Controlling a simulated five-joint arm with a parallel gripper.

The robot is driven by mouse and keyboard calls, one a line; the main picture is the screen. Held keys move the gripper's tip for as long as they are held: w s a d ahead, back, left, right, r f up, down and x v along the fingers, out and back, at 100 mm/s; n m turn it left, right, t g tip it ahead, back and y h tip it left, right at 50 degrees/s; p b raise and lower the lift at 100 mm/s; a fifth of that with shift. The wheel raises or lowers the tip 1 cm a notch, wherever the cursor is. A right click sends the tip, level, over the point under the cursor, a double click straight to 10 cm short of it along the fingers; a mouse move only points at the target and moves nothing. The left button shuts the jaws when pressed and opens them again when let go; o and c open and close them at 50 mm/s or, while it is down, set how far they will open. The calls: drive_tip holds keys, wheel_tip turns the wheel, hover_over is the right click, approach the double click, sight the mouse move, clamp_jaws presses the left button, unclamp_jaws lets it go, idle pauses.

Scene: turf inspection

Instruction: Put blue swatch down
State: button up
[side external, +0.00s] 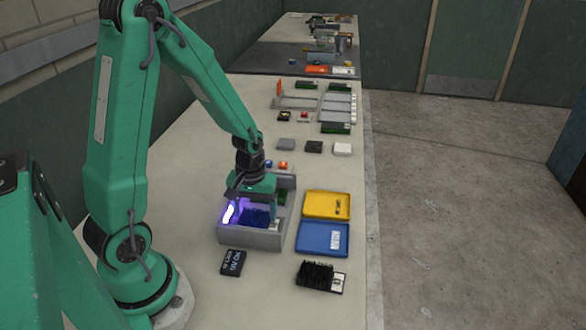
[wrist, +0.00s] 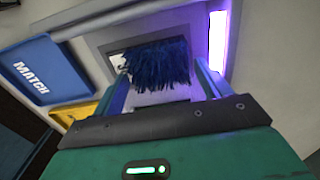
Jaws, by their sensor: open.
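The blue swatch (wrist: 158,65), a tuft of dark blue fibres, sits inside the grey inspection box (side external: 262,240). In the side view the blue swatch (side external: 258,216) is partly hidden by my gripper. My gripper (wrist: 162,85) is open in the wrist view, with one finger on each side of the swatch; I cannot tell whether they touch it. In the side view my gripper (side external: 254,204) reaches down into the box. A bright violet lamp (side external: 229,212) glows at the box's left; the lamp also shows in the wrist view (wrist: 218,42).
A yellow tray (side external: 326,199) and a blue tray (side external: 321,251), marked MATCH in the wrist view, lie right of the box. A black labelled block (side external: 233,262) and a black bristled swatch (side external: 313,273) lie in front. Several small samples and green swatches lie behind.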

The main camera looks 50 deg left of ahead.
sight(256, 215)
idle(0.3)
drive_tip(key=c, duration=0.8)
drive_tip(key=shift+r, duration=0.2)
drive_tip(key=shift+r, duration=1.2)
drive_tip(key=shift+d+r, duration=0.35)
drive_tip(key=shift+r, duration=0.55)
drive_tip(key=s+d+r, duration=0.3)
drive_tip(key=d+r, duration=0.3)
drive_tip(key=d, duration=0.4)
drive_tip(key=shift+d+r, duration=0.25)
drive_tip(key=shift+d, duration=0.05)
